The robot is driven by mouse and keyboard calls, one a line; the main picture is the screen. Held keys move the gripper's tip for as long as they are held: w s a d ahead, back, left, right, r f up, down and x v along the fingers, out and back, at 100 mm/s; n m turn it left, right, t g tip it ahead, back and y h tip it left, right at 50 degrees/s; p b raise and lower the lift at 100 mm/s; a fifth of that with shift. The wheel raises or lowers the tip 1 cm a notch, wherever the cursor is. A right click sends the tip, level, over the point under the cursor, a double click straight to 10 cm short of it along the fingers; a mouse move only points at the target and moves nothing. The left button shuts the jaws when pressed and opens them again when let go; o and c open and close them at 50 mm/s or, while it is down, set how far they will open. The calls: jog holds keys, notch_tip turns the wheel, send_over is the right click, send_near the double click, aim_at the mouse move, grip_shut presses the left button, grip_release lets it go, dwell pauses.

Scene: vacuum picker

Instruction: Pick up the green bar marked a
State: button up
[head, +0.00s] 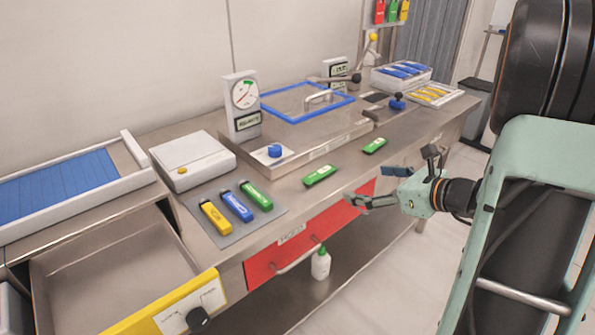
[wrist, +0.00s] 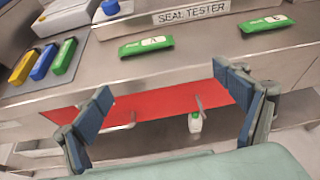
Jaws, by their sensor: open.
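Two green bars lie flat and apart on the steel counter in front of the seal tester. One green bar (head: 319,176) is nearer the head camera and is the left one in the wrist view (wrist: 146,47); its pale label seems to carry a letter like A. The other green bar (head: 375,146) lies farther along and is at upper right in the wrist view (wrist: 266,25); its letter is too small to read surely. My gripper (head: 368,186) is open and empty, off the counter's front edge, and touches neither bar. Its spread fingers show in the wrist view (wrist: 162,82).
A grey mat (head: 226,240) holds yellow, blue and green packs. The seal tester (head: 310,138) with a blue-rimmed lid stands behind the bars. A red drawer front (head: 262,268) is below the counter edge. An open drawer (head: 120,255) juts out at left.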

aim_at(320, 172)
jog(key=shift+y, duration=0.4)
jog(key=shift+s+a+r+b+x, duration=0.15)
jog(key=shift+a+r+x, duration=0.15)
jog(key=shift+x, duration=1.75)
jog(key=shift+s+a+r+b+x, duration=0.1)
jog(key=shift+a+r+x, duration=0.2)
jog(key=shift+x, duration=1.75)
jog(key=shift+s+a+r+b+x, duration=0.1)
jog(key=shift+a+r+b+x, duration=0.2)
jog(key=shift+x, duration=1.8)
jog(key=shift+c, duration=0.4)
jog(key=c, duration=1.1)
